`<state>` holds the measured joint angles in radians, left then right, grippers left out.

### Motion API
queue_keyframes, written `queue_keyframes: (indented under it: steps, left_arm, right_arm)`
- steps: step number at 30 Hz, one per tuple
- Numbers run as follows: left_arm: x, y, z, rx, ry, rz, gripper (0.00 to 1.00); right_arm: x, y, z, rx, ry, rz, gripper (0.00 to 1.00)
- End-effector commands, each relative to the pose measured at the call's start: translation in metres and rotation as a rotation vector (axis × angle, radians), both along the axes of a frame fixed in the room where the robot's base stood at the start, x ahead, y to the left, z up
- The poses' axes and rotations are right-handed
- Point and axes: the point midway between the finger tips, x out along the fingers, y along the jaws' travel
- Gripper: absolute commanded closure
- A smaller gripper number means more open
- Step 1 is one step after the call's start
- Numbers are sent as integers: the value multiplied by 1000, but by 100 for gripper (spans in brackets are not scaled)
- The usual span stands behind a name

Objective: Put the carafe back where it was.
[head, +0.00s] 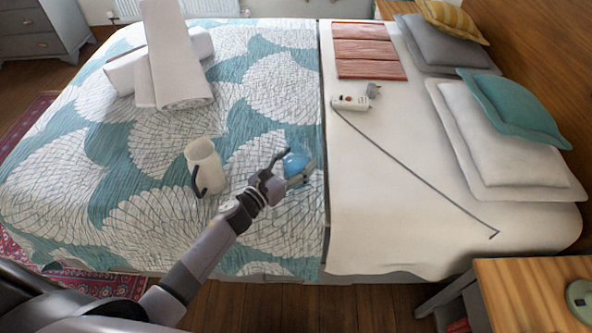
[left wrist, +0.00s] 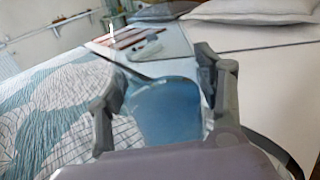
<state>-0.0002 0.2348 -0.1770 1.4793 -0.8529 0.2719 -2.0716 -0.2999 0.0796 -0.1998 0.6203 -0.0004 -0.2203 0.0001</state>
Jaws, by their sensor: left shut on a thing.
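The carafe (head: 294,162) looks like clear glass with blue in it. My left gripper (head: 291,171) is shut on it, over the patterned quilt near the middle of the bed. In the left wrist view the blue carafe (left wrist: 165,110) sits between the two fingers, and its upper part looks see-through. I cannot tell whether it touches the quilt. My right gripper is not in view.
Rolled towels (head: 175,60) lie farther back. A power strip (head: 350,103) with a cable lies on the white sheet. A wooden table (head: 525,295) stands at lower right.

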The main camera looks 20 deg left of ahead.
Motion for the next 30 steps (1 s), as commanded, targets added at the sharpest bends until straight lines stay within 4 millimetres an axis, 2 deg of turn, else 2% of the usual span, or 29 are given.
queue_keyframes:
  steps: [3,6,19,20,28,30]
  left_arm:
    - [1,-1,-20,-4,-1,1,96]
    - [1,-1,-28,-3,-2,0,96]
    - [0,-1,-34,-2,-4,-1,96]
    - [0,0,-36,-1,1,0,37]
    - [0,0,-35,0,2,0,19]
    - [0,0,-35,0,2,0,18]
  right_arm:
    - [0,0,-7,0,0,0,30]
    - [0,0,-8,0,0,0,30]
    - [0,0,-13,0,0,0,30]
    - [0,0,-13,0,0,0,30]
    - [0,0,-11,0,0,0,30]
    - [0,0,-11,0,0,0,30]
